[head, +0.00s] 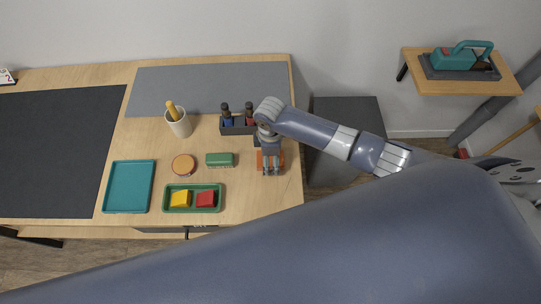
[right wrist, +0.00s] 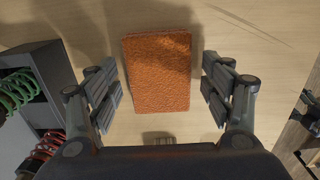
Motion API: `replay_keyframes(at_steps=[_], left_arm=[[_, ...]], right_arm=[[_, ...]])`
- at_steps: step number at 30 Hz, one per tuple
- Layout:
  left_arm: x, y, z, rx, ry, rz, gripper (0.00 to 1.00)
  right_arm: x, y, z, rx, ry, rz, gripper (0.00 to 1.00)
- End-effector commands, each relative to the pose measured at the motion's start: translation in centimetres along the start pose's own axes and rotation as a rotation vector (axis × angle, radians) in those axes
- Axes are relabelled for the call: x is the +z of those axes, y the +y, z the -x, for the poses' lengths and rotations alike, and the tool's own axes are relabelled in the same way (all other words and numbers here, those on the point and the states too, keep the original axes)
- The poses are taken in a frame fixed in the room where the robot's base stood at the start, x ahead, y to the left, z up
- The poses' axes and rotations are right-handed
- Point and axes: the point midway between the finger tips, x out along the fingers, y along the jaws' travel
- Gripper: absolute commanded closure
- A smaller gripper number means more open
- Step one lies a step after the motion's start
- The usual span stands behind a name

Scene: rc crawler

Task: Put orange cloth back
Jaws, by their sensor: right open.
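The orange cloth (right wrist: 158,70) lies flat on the wooden table, a folded textured rectangle. In the head view its edge (head: 281,160) shows beside my right gripper, which hides most of it. My right gripper (head: 270,172) is above the cloth. In the right wrist view its open fingers (right wrist: 162,85) stand to the left and right of the cloth, with bare table between each finger and the cloth. My left gripper is not in view.
A green tray (head: 192,209) holds a yellow and a red block. A green brush-like block (head: 219,160), orange-topped round item (head: 183,165), cup (head: 179,124) and empty teal tray (head: 128,187) are leftward.

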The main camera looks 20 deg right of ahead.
Motion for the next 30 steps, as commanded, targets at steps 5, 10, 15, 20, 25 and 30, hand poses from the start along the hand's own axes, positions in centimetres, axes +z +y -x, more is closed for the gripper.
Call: replay_keyframes(at_steps=[5, 10, 15, 20, 25, 30], left_arm=[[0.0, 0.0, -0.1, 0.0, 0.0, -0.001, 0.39], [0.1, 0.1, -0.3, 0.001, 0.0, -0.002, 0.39], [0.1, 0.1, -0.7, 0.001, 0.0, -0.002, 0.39], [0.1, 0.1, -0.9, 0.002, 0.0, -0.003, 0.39], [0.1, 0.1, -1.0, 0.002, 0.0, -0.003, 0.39], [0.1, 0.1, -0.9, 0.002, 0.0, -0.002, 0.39]], right_arm=[[0.0, 0.1, 1.8, 0.002, 0.003, 0.0, 0.26], [-0.1, 0.2, 5.2, 0.005, 0.004, 0.001, 0.26], [-0.1, 0.1, 8.8, 0.004, 0.003, 0.001, 0.26], [0.0, 0.1, 11.1, 0.002, 0.001, 0.0, 0.26], [0.0, 0.0, 12.1, 0.0, 0.0, 0.0, 0.26], [0.0, 0.0, 12.2, 0.0, 0.0, 0.0, 0.26]])
